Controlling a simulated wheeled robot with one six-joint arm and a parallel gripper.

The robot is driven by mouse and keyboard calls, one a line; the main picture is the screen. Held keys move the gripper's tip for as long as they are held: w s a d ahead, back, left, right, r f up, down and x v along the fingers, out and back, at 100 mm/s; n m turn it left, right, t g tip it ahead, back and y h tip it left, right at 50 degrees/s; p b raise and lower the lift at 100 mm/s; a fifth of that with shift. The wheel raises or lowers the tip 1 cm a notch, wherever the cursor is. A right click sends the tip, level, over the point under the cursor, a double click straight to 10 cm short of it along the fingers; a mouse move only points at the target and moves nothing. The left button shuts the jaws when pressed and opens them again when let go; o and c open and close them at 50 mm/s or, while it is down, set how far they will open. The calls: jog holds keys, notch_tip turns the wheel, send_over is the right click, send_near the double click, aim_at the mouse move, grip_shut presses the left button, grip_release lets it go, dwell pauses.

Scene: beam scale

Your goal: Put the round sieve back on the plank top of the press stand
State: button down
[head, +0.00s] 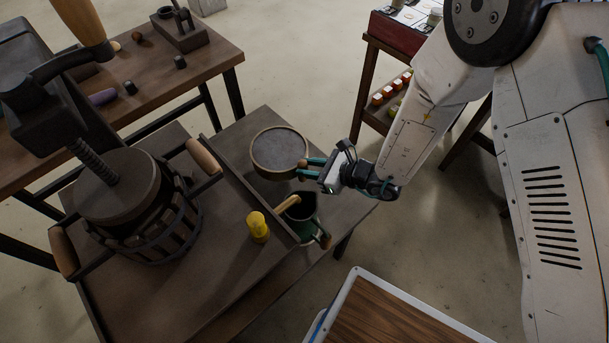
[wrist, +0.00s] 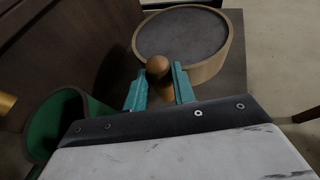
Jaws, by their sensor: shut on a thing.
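The round sieve (head: 280,150) has a pale wooden rim, a grey mesh and a short wooden handle with a round knob. It is level over the right part of the press stand's plank top (head: 345,208); I cannot tell whether it touches the planks. My gripper (head: 308,168) reaches in from the right, its teal fingers shut on the sieve's handle. In the wrist view the knob (wrist: 158,67) sits between the fingertips, with the sieve (wrist: 183,35) just beyond. The underside of the sieve is hidden.
The screw press (head: 130,200) fills the left. A wood-topped table (head: 390,315) is at the front.

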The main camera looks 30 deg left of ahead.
jog(key=shift+f, duration=2.65)
jog(key=c, duration=1.2)
grip_release()
jog(key=shift+o, duration=0.2)
jog(key=shift+d, duration=0.1)
jog(key=v, duration=1.2)
